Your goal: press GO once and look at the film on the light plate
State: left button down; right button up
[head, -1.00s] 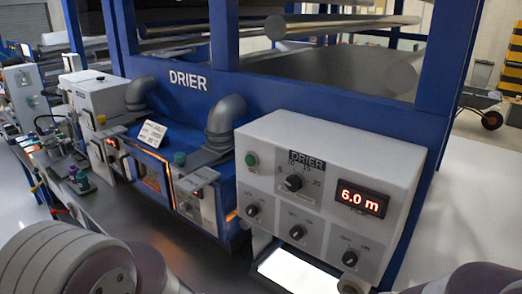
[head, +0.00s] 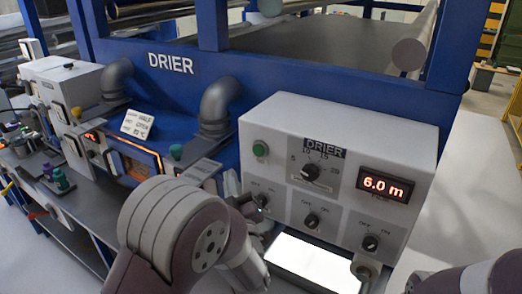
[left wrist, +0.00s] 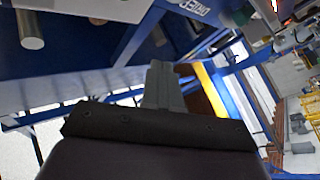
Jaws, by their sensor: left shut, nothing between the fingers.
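The white DRIER control box (head: 400,150) stands at the right in the head view. A green button (head: 260,148), whose label I cannot read, sits at its upper left. Its red display (head: 385,188) reads 6.0 m. The bright light plate (head: 312,262) lies below the box and looks plain white, with no film I can make out. My left gripper (head: 238,192) is at the box's lower left, below the green button, partly hidden by my arm. In the left wrist view its fingers (left wrist: 164,85) are together and empty. My right gripper is out of view.
The box also carries a large dial (head: 310,172) and several OFF/ON knobs, including one at the right (head: 371,243). Grey elbow pipes (head: 218,105) and a small sign (head: 138,124) stand left of it. Blue frame posts rise behind.

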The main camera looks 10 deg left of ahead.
aim_at(258, 150)
pick_arm(q)
jog(key=w+d, duration=0.2)
jog(key=w, duration=0.6)
jog(key=shift+w+d, duration=0.3)
jog(key=shift+d, duration=0.05)
jog(key=shift+f, duration=0.15)
dwell(1.9)
jog(key=shift+w+d, duration=0.1)
jog(key=shift+w, duration=0.3)
